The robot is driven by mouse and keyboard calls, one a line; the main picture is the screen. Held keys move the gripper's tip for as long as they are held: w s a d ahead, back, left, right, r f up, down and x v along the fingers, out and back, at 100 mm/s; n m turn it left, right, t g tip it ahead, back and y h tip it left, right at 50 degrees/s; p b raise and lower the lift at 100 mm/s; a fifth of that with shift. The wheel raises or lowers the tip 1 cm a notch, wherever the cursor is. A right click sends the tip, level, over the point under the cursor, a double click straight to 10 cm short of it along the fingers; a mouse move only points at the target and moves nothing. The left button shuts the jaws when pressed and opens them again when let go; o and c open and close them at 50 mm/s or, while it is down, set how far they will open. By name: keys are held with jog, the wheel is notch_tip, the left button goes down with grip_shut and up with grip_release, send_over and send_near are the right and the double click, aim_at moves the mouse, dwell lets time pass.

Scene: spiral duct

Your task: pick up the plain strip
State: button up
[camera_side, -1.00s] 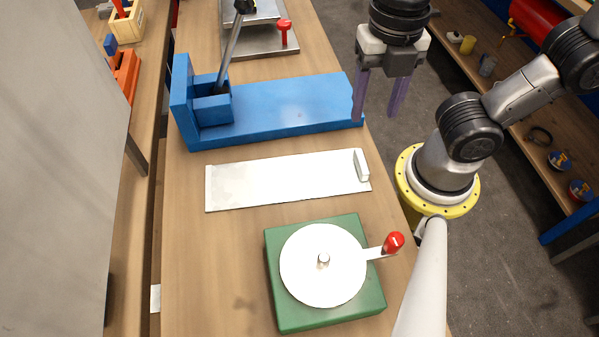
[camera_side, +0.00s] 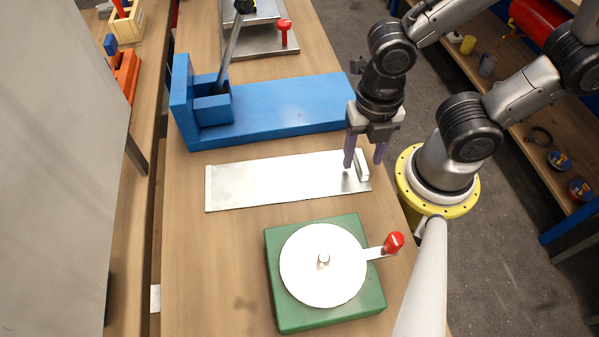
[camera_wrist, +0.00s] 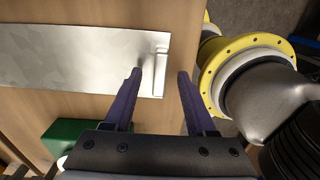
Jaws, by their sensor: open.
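The plain strip (camera_side: 270,181) is a flat, pale metal sheet lying on the wooden bench, with a small raised block (camera_side: 362,165) at its right end. In the wrist view the strip (camera_wrist: 75,60) runs in from the left edge, and its raised end (camera_wrist: 160,68) shows just ahead of the fingers. My gripper (camera_side: 364,164) hangs over the strip's right end, its purple fingers pointing down, one on each side of the raised block in the picture. I cannot tell the exact height above the block.
A blue machine with a lever (camera_side: 270,108) stands behind the strip. A green base with a white disc and red-knobbed crank (camera_side: 290,317) stands in front. A metal plate with a red knob (camera_side: 262,42) lies farther back. The bench's right edge is close to the strip's end.

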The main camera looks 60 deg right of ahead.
jog(key=shift+f, duration=0.45)
grip_shut()
jog(key=shift+r, duration=0.1)
dwell(1.0)
